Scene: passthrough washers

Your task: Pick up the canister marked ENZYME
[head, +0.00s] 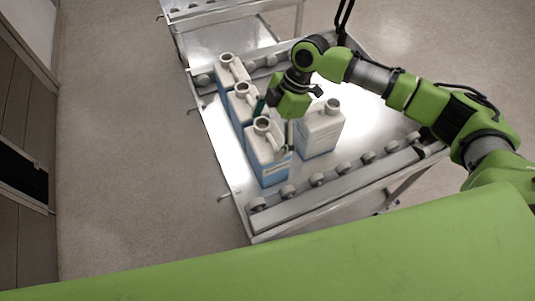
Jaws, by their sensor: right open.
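Several white canisters with blue lower parts stand upright on a metal roller cart. Three form a row on the left: a far one (231,72), a middle one (241,103) and a near one (268,156). Another canister (320,130) stands apart to the right. No marking is readable, so I cannot tell which one is ENZYME. My left gripper is out of view.
The cart (222,150) has rails with rollers (317,180) along its near and far sides. A second metal cart or shelf (235,12) adjoins at the back. Bare cart surface lies right of the canisters. Open floor (130,130) lies left, beside a cabinet (22,110).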

